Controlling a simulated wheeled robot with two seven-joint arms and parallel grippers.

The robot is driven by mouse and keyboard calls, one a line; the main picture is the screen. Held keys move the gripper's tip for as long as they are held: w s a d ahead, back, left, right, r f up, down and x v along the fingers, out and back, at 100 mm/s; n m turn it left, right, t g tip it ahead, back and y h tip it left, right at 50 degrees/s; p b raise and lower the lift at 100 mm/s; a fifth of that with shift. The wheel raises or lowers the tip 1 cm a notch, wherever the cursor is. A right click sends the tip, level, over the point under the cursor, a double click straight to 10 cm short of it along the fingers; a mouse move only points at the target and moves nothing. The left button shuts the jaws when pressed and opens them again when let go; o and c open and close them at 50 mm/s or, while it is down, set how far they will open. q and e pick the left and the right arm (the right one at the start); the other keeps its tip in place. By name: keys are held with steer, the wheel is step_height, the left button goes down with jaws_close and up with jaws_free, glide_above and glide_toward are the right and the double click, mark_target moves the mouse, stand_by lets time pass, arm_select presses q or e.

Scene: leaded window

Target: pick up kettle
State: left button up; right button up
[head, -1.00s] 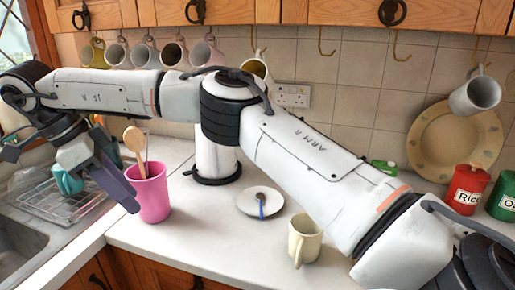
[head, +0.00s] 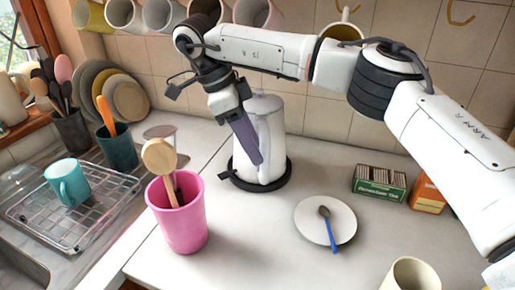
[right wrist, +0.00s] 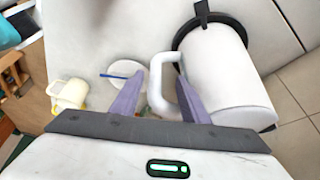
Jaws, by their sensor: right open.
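The white kettle (head: 272,124) stands upright on its round black base (head: 282,180) on the counter. My right gripper (head: 254,152) is in front of it, pointing down, and hides part of its body in the head view. In the right wrist view, the kettle (right wrist: 222,72) is at the upper right, and its handle (right wrist: 158,88) shows between the two purple fingers of my right gripper (right wrist: 159,80). The fingers are apart, with space visible on the left side of the handle. My left gripper is not in view.
A pink cup (head: 184,222) with a wooden spoon stands left of the kettle. A saucer (head: 312,222) with a blue-handled spoon lies to the right. A tea box (head: 378,184) stands by the wall. Mugs hang above. A drying rack (head: 70,210) is at left.

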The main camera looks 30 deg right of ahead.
mark_target(265, 164)
steer(key=x, duration=0.2)
steer(key=s+x, duration=0.1)
steer(key=x, duration=0.2)
steer(key=shift+s+d+f, duration=0.1)
steer(key=shift+d+f, duration=0.1)
steer(key=shift+f, duration=0.45)
jaws_close()
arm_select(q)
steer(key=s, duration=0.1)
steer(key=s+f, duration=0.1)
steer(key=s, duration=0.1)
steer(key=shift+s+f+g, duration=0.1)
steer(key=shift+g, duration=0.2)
arm_select(e)
steer(key=shift+d+r, duration=0.1)
